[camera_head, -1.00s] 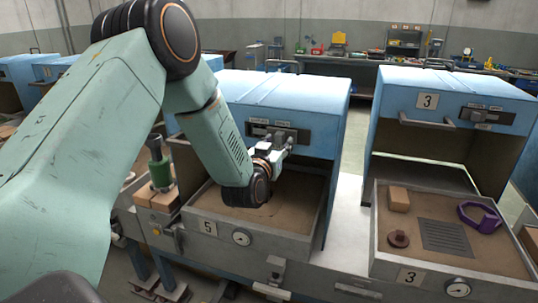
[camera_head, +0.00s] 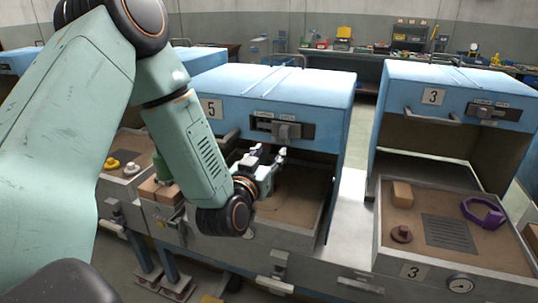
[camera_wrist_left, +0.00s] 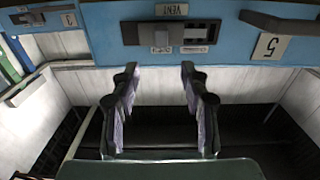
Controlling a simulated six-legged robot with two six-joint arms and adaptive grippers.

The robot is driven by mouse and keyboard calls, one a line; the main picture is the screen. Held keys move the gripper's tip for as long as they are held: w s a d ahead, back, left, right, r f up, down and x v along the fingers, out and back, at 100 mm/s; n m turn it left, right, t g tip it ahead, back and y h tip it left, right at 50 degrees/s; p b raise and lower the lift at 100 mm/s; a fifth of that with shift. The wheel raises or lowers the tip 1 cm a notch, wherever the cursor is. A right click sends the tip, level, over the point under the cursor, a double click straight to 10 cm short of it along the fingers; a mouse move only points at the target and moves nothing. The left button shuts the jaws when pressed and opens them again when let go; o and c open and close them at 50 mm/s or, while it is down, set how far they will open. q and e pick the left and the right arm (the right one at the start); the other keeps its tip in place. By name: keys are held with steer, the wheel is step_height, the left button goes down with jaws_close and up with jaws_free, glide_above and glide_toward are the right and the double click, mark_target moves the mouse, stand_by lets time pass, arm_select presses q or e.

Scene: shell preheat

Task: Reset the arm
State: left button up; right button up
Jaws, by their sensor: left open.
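My left arm comes in from the left in the head view, and its gripper (camera_head: 266,158) is over the tray of the blue oven (camera_head: 270,90) marked 5. The jaws are apart and empty. In the left wrist view the two fingers (camera_wrist_left: 160,95) stand wide apart with nothing between them, below the oven's vent slider (camera_wrist_left: 175,33). The slider also shows in the head view (camera_head: 287,130). The part of oven 5's tray that shows is bare sand-coloured floor (camera_head: 300,200); my arm hides its left part. My right gripper is not in view.
Oven 3 (camera_head: 440,90) stands to the right, its tray (camera_head: 455,265) holding a tan block (camera_head: 402,194), a brown knob-like piece (camera_head: 401,234) and a purple ring (camera_head: 482,213). A workbench (camera_head: 350,60) stands at the back.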

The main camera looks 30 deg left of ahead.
arm_select(q)
steer(key=s+d+f+g+h+b, duration=0.1)
steer(key=s+d+f+g, duration=0.25)
steer(key=f, duration=0.45)
steer(key=s+d+f+g+h+b, duration=0.1)
steer(key=s+d+f+g+h, duration=0.15)
steer(key=s+f, duration=0.4)
steer(key=s+d+f+g+h+b, duration=0.1)
steer(key=s+d+f+g, duration=0.25)
steer(key=f, duration=0.65)
steer(key=s+d+f+m+g+b, duration=0.1)
steer(key=s+f+g+b, duration=0.1)
steer(key=s+f+g, duration=0.2)
steer(key=s+d+f+m+g+b, duration=0.1)
steer(key=s+f+g, duration=0.3)
steer(key=s+f, duration=0.6)
steer(key=s+b, duration=0.1)
steer(key=s, duration=0.8)
steer(key=shift+d+f, duration=0.2)
steer(key=shift+f, duration=0.2)
steer(key=shift+y, duration=0.25)
